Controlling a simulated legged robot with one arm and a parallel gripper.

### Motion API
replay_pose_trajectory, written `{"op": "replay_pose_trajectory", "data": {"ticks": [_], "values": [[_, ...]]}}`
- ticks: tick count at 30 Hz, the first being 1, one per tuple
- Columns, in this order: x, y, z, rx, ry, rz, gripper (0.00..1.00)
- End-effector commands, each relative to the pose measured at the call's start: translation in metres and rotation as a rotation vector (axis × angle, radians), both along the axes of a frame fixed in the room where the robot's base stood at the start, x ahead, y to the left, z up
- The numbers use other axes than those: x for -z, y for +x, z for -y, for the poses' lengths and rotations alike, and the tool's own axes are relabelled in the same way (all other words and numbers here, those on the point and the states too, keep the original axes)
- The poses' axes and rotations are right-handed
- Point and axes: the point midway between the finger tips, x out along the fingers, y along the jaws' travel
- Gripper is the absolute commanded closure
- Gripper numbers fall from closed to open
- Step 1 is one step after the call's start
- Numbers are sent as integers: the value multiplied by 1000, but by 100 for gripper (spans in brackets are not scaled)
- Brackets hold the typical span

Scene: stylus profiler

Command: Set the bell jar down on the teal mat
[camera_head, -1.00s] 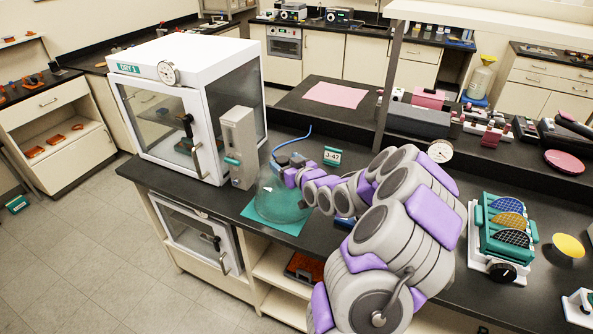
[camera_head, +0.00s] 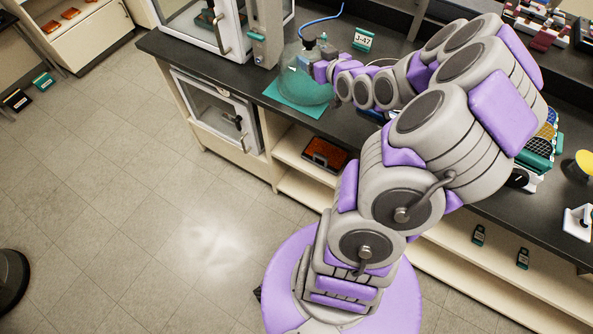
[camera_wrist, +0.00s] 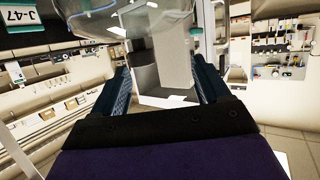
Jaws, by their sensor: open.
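The bell jar (camera_head: 303,84), a clear dome, stands upright over the teal mat (camera_head: 287,102) on the dark bench. The mat shows through the glass and around its front; my arm hides part of the jar's right side. My gripper (camera_head: 316,57) is at the jar's upper right side. In the wrist view, which is upside down, its two blue fingers (camera_wrist: 163,78) are spread apart with nothing gripped between them. The jar's clear glass (camera_wrist: 145,20) shows at the top of that view, near the fingertips. Whether a finger touches it I cannot tell.
A grey upright block (camera_head: 267,30) and the white cabinet (camera_head: 215,25) stand left of the jar. A J-47 sign (camera_head: 364,39) stands behind it, right. A blue hose (camera_head: 322,20) curves behind. The bench's front edge lies close to the mat.

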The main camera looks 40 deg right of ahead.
Motion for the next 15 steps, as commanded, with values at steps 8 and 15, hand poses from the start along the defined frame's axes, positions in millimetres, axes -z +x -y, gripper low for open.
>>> {"op": "replay_pose_trajectory", "data": {"ticks": [8, 15], "values": [[8, -29, -117, -121, -15, -488, 24], [-7, -121, -198, -126, -3, -878, 24]]}}
